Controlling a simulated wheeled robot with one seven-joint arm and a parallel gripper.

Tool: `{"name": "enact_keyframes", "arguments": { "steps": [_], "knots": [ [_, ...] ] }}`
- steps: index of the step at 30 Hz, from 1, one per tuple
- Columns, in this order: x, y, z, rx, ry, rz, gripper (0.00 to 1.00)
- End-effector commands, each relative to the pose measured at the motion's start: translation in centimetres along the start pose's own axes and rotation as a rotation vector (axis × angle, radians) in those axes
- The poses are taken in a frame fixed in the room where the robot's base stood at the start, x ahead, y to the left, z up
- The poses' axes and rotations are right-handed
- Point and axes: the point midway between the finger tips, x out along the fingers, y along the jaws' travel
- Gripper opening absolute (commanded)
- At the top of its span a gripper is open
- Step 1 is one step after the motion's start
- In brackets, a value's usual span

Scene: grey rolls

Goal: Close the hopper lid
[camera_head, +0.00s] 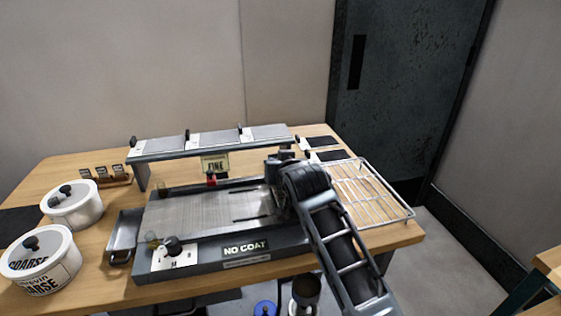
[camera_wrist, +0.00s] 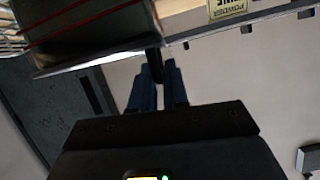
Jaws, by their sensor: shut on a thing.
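The grey machine (camera_head: 200,212) with a "NO COAT" label stands on the wooden table. My gripper (camera_head: 280,156) is at its right rear, by the right end of the raised grey shelf. In the wrist view my gripper (camera_wrist: 154,66) has its dark blue fingers shut on a black handle-like piece (camera_wrist: 154,57). This piece sits by the edge of a dark grey-green panel with red lines (camera_wrist: 90,25). I cannot tell for certain whether this panel is the hopper lid, nor its angle. My arm hides the machine's right part in the head view.
The raised shelf (camera_head: 165,147) has several black knobs and a "FINE" sign (camera_head: 215,164) below. A wire rack (camera_head: 370,190) lies at the right. White tubs (camera_head: 40,264) stand at the left. A wall (camera_head: 120,70) and dark door (camera_head: 390,90) are behind.

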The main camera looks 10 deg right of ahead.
Motion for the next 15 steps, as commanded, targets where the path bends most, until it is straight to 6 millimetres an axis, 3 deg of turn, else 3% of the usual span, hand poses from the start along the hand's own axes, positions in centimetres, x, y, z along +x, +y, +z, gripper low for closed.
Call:
{"name": "enact_keyframes", "arguments": {
  "steps": [15],
  "knots": [
    [0.19,-0.24,0.46,-0.057,0.001,0.023,0.0]
  ]
}}
